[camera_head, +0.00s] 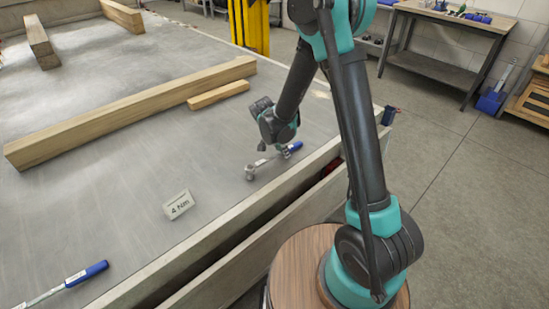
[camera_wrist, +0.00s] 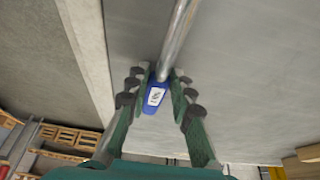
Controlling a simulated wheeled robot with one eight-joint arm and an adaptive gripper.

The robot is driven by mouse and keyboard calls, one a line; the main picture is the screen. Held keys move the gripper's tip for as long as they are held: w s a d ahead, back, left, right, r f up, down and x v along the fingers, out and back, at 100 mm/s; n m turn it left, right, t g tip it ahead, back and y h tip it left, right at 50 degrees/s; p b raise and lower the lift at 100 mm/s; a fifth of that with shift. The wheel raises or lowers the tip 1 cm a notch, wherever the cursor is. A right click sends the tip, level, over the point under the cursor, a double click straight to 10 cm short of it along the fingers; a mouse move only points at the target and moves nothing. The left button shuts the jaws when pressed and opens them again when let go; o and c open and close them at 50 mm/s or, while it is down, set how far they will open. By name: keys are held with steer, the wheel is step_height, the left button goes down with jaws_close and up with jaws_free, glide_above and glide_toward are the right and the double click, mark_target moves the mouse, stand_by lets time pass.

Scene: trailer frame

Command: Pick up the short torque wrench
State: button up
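A torque wrench with a blue handle (camera_head: 292,148) and a grey shaft is under my gripper (camera_head: 282,150), near the right edge of the grey deck. Its round head (camera_head: 249,173) points down and left. In the wrist view its blue handle (camera_wrist: 155,98) is between the two fingers of my gripper (camera_wrist: 159,75), which close in against both sides. Whether the wrench touches the deck is not clear. A second blue-handled wrench (camera_head: 88,273) lies at the lower left, cut off by the frame, so I cannot compare full lengths.
A long wooden beam (camera_head: 130,112) and a short block (camera_head: 218,95) lie behind. The deck's raised side rail (camera_head: 215,230) runs close beside the wrench. A workbench (camera_head: 450,40) stands at the back right.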

jaws_close()
steer(key=shift+r, duration=0.1)
step_height(320, 180, up, 20)
stand_by(0.7)
steer(key=shift+o, duration=0.2)
jaws_free()
jaws_close()
steer(key=shift+a, duration=0.1)
